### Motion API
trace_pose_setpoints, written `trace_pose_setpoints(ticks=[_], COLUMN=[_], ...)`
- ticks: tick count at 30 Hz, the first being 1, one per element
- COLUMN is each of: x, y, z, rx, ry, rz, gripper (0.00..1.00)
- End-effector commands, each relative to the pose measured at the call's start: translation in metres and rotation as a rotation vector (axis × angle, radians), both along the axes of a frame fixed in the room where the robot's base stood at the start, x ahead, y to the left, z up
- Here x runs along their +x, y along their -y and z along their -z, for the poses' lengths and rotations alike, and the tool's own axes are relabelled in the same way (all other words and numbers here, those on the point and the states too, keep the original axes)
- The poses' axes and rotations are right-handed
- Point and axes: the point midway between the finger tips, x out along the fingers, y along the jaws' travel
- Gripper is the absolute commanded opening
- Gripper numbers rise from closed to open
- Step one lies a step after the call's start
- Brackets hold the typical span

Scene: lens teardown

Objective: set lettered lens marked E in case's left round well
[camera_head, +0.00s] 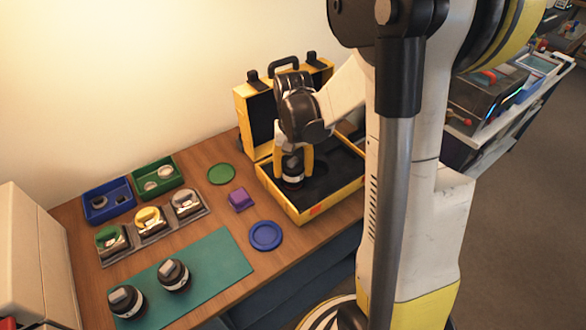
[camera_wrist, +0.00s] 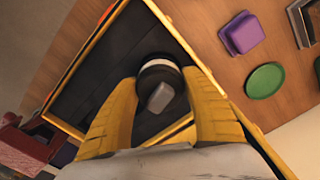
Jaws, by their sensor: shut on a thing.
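The yellow case (camera_head: 317,207) stands open on the wooden table, with a dark foam inside. My gripper (camera_head: 293,165) is over the left part of the case, pointing down, with its yellow fingers shut on a black lens (camera_head: 292,170) with a pale band. In the wrist view the lens (camera_wrist: 160,90) sits between the fingertips of my gripper (camera_wrist: 160,85), with a grey block-like tag on its top. I cannot read a letter on it. The case's foam (camera_wrist: 105,50) shows beside the lens. The left well is hidden under the lens, and I cannot tell whether the lens touches it.
Two similar lenses (camera_head: 174,275) stand on a green mat (camera_head: 215,262). A blue disc (camera_head: 265,236), a purple block (camera_head: 240,199) and a green disc (camera_head: 221,173) lie left of the case. Blue (camera_head: 92,219) and green trays and a rack of several items are farther left.

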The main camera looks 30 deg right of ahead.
Motion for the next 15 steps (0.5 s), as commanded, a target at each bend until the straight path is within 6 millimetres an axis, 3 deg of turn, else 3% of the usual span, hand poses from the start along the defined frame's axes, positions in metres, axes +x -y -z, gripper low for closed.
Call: trace_pose_setpoints(ticks=[15], x=[0.0], y=[0.0], z=[0.013], rx=[0.0], ry=[0.0], rz=[0.0], gripper=[0.25])
